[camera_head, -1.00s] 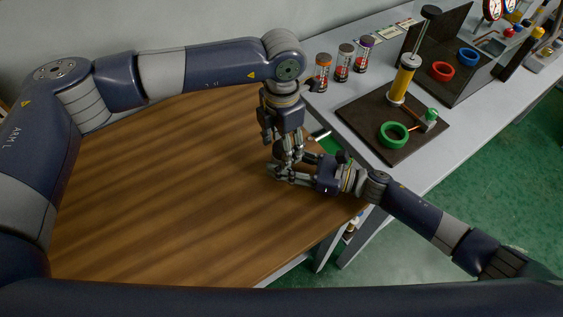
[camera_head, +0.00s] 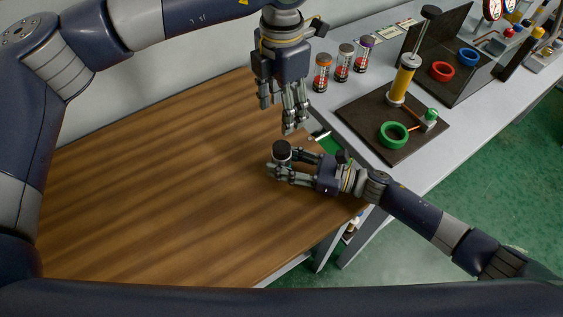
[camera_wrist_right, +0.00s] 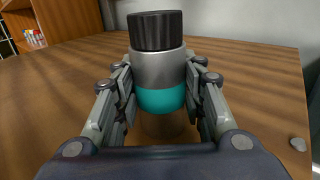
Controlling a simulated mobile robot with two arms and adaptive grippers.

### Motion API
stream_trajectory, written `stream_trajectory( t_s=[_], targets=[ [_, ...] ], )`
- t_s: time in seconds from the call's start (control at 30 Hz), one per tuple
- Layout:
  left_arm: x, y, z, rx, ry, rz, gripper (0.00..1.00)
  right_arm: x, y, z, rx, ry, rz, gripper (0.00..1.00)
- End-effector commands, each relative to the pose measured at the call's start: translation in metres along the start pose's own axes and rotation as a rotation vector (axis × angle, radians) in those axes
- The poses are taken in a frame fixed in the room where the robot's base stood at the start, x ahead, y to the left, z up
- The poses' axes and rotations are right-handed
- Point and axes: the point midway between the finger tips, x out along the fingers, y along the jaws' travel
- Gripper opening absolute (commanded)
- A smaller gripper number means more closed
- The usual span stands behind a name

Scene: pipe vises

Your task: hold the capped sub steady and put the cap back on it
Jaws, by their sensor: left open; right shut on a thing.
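The capped sub (camera_wrist_right: 160,72) stands upright between the fingers of my right gripper (camera_wrist_right: 160,100). It has a silver body and a teal lower band. The black cap (camera_wrist_right: 156,30) sits on its top, level in the right wrist view; whether it is fully tight cannot be told. In the head view the cap (camera_head: 282,147) shows above my right gripper (camera_head: 283,172), which is shut on the sub. The fingers hide most of the sub there. My left gripper (camera_head: 282,118) is open and empty, above and apart from the cap, with fingers pointing down.
The wooden table (camera_head: 150,190) is broadly clear to the left. A grey bench at the right carries several small jars (camera_head: 343,63), a dark board (camera_head: 375,140) with a yellow cylinder (camera_head: 402,82) and a green ring (camera_head: 393,135).

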Motion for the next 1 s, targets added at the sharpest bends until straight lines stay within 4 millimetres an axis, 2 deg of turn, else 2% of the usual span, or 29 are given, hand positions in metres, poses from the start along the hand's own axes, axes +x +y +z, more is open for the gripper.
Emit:
stream_trajectory(
  t_s=[0.17,0.2,0.3,0.7,0.83,1.0],
  targets=[
    [0.0,0.0,0.0,0.0,0.0,0.0,0.56,0.0,0.0,0.001,0.0,-0.001,0.001,0.0],
    [0.0,0.0,0.0,0.0,-0.001,0.0,0.56,0.0,0.0,0.001,0.0,-0.001,0.001,0.42],
    [0.0,0.0,0.0,0.0,-0.001,0.0,0.56,0.0,0.0,0.001,0.0,-0.001,0.001,0.61],
    [0.0,0.0,0.0,0.0,-0.001,0.0,0.56,-0.005,0.0,0.0,0.0,0.0,-0.001,0.61],
    [0.0,0.0,0.0,0.0,-0.001,0.0,0.56,-0.022,0.0,-0.002,0.001,0.003,-0.003,0.61],
    [0.0,0.0,0.0,0.0,-0.001,0.0,0.56,-0.059,0.0,-0.002,0.002,0.004,-0.002,0.61]
  ],
)
